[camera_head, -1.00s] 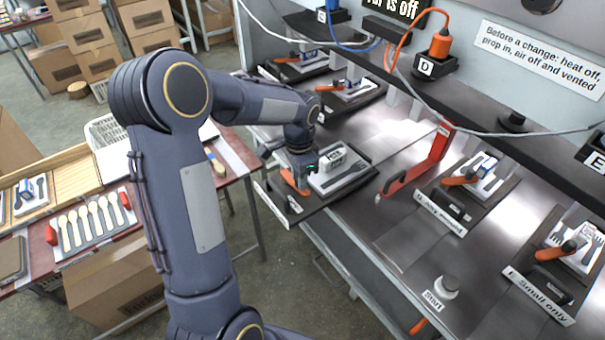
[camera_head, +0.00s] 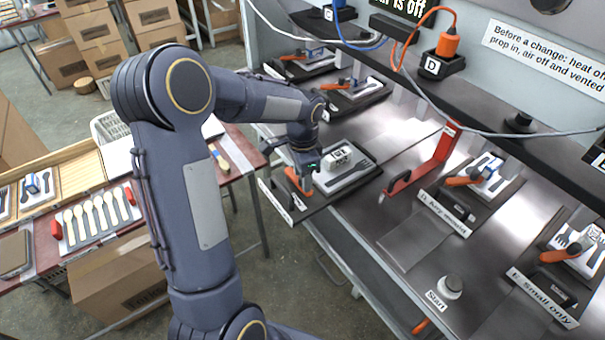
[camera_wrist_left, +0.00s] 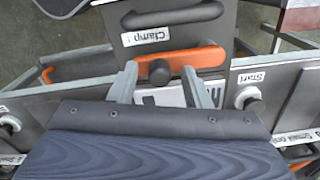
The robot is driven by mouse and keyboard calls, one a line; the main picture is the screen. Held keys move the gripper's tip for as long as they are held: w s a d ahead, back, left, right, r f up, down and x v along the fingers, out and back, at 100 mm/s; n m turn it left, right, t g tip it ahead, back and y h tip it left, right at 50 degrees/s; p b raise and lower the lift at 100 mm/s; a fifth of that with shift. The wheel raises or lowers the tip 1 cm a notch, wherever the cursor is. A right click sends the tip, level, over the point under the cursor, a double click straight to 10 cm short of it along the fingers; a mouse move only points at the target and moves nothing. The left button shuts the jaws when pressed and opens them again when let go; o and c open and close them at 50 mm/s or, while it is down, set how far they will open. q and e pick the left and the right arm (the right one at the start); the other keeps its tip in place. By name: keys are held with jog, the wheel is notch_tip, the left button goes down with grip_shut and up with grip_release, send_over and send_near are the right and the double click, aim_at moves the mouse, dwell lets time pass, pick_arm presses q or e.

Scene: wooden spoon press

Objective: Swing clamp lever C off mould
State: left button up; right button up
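The orange clamp lever (camera_head: 293,184) sits at the near left corner of a dark mould plate, on the near side of a pale mould (camera_head: 350,177) with a dark utensil shape. In the left wrist view the orange lever (camera_wrist_left: 190,59) lies crosswise with a black knob (camera_wrist_left: 160,72), beside a "Clamp" label (camera_wrist_left: 146,37) whose letter is cut off. My left gripper (camera_head: 306,178) is down at the lever. In the wrist view its fingers (camera_wrist_left: 158,84) are apart, one on each side of the knob; contact is unclear. My right gripper is not in view.
A red prop (camera_head: 425,168) stands on the steel bench to the right. Other orange-levered clamps (camera_head: 463,180) stand farther right and behind. A Start button (camera_head: 450,287) is at the front. A dark overhead beam (camera_head: 480,105) carries cables. A side table with spoons (camera_head: 95,217) is at left.

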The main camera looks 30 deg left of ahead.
pick_arm(q)
jog(key=shift+r, duration=0.1)
notch_tip(320, 180, up, 7)
jog(key=shift+f+b, duration=0.1)
jog(key=shift+b, duration=0.2)
jog(key=shift+r, duration=0.4)
jog(key=shift+s+r, duration=0.1)
